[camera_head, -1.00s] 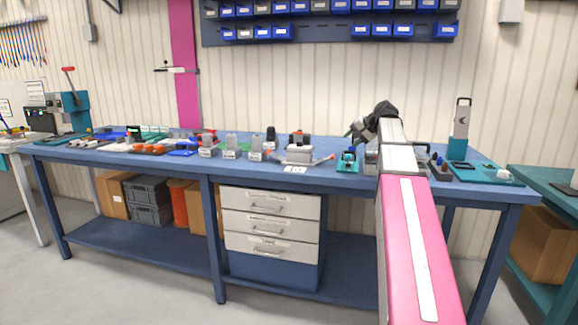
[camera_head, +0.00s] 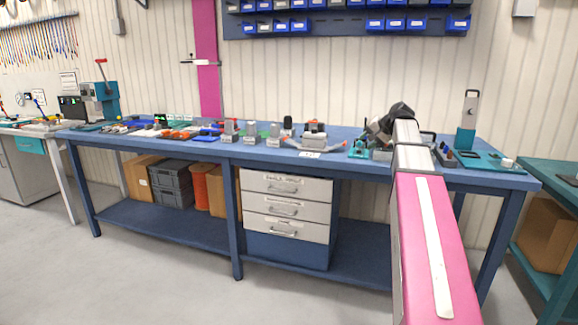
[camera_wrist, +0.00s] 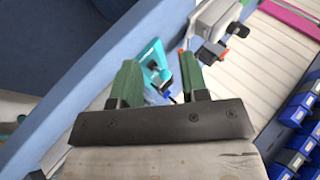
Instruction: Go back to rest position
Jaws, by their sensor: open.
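My gripper (camera_wrist: 160,85) shows in the wrist view with its two green fingers apart and nothing between them. In the head view my pink arm reaches up the right side, and its dark wrist end is over the right part of the blue workbench (camera_head: 340,270). The fingertips are hidden there. Beyond the fingers in the wrist view is a teal fixture (camera_wrist: 153,60), apparently on the bench. A grey device with orange parts (camera_wrist: 217,25) lies farther up.
The bench top (camera_head: 345,131) carries several small fixtures. A teal press (camera_head: 468,122) stands at its right end. Drawers (camera_head: 286,205) and grey crates (camera_head: 171,182) are below. Blue bins (camera_head: 390,24) hang on the wall. Grey floor in front is clear.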

